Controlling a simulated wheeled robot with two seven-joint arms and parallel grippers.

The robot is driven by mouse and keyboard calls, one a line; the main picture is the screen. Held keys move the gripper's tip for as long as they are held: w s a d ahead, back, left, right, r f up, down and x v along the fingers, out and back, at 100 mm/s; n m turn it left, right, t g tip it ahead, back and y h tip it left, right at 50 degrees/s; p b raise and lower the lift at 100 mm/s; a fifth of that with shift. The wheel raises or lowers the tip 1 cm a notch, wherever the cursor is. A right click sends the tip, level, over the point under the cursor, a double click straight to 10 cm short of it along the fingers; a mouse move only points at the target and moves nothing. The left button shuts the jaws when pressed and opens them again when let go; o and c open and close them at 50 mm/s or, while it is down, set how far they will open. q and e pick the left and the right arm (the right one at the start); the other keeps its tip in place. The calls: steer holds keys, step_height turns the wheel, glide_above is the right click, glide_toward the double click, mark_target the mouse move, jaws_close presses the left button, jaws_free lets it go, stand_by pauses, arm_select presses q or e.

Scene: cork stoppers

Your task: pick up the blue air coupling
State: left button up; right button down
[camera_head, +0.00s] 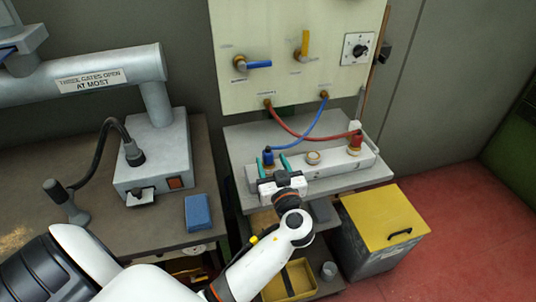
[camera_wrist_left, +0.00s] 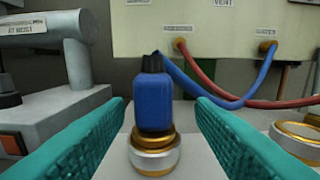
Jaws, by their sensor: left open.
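The blue air coupling (camera_head: 268,157) stands upright at the left end of a grey manifold block (camera_head: 326,173). In the left wrist view the blue coupling (camera_wrist_left: 153,99) sits on a brass and silver fitting (camera_wrist_left: 153,153), with a blue hose leaving its dark top. My left gripper (camera_head: 274,165) is open. Its teal fingers (camera_wrist_left: 155,130) lie on either side of the coupling, apart from it, with gaps on both sides. My right gripper is in neither view.
A red coupling (camera_head: 355,142) with a red hose stands at the block's right end. A bare brass fitting (camera_head: 313,157) is between them. A panel (camera_head: 290,80) with valves rises behind. A grey machine (camera_head: 155,160) stands left; a yellow-lidded bin (camera_head: 382,218) stands right.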

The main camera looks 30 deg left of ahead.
mark_target(269, 161)
arm_select(q)
steer(key=p+x, duration=0.1)
steer(key=x, duration=0.2)
steer(key=shift+a+r+p, duration=0.15)
steer(key=shift+a+p, duration=0.2)
steer(key=shift+a, duration=0.1)
steer(key=shift+w+a, duration=0.25)
steer(key=shift+d, duration=0.1)
steer(key=shift+c, duration=0.5)
jaws_close()
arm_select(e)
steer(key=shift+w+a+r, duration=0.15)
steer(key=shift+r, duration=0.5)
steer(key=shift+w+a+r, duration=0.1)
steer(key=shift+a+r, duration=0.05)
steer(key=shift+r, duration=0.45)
